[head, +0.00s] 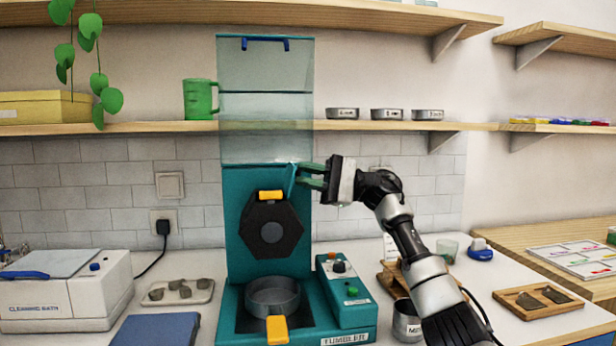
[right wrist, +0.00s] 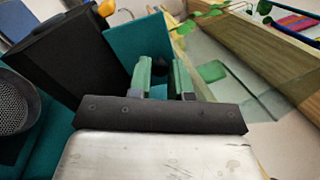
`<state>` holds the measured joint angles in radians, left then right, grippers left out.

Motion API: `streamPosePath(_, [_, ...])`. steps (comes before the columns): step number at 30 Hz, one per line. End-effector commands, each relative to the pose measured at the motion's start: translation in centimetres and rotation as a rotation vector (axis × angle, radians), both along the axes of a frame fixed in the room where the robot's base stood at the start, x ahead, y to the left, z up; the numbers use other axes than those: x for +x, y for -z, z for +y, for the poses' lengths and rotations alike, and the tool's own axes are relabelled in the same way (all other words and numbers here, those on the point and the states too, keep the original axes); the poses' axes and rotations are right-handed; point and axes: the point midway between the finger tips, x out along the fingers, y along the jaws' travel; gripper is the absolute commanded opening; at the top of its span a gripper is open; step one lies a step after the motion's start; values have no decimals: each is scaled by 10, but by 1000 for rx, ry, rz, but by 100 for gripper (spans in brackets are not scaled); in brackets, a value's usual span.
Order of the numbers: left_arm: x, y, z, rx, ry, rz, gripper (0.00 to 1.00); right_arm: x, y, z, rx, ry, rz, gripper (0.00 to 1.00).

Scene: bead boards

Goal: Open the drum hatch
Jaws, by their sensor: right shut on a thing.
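A teal tumbler machine (head: 235,220) stands on the counter with a dark six-sided drum (head: 259,240) on its front. The drum also shows at the left of the right wrist view (right wrist: 65,55). A yellow piece (head: 271,195) sits at the drum's top edge. My right gripper (head: 299,178) is above and right of the drum. The fingers partly hide the grip. My left gripper is not in view.
A clear hood (head: 265,95) stands raised above the machine, near the shelf. A grey round pan (head: 272,297) sits below the drum. A control box (head: 345,290) is at the machine's right. A metal cup (head: 407,322) stands near my right forearm.

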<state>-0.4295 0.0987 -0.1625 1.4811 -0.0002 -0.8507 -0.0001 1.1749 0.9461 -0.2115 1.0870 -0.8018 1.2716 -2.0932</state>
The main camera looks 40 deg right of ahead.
Motion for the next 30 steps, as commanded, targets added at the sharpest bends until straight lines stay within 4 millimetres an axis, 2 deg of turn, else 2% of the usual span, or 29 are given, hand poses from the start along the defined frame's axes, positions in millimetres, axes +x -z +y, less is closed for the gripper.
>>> streamPosePath(1, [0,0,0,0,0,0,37,0,0,0,1,0,0,22])
streamPosePath(5, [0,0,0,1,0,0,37,0,0,0,0,0,0,42])
streamPosePath(6, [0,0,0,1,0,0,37,0,0,0,0,0,0,44])
streamPosePath(16, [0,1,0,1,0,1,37,-2,2,-5,0,2,0,44])
streamPosePath(20, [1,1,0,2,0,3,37,-12,7,-21,1,5,2,44])
streamPosePath(26, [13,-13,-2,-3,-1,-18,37,-33,16,-55,0,4,2,44])
streamPosePath(30, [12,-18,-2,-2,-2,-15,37,-45,22,-75,1,3,2,44])
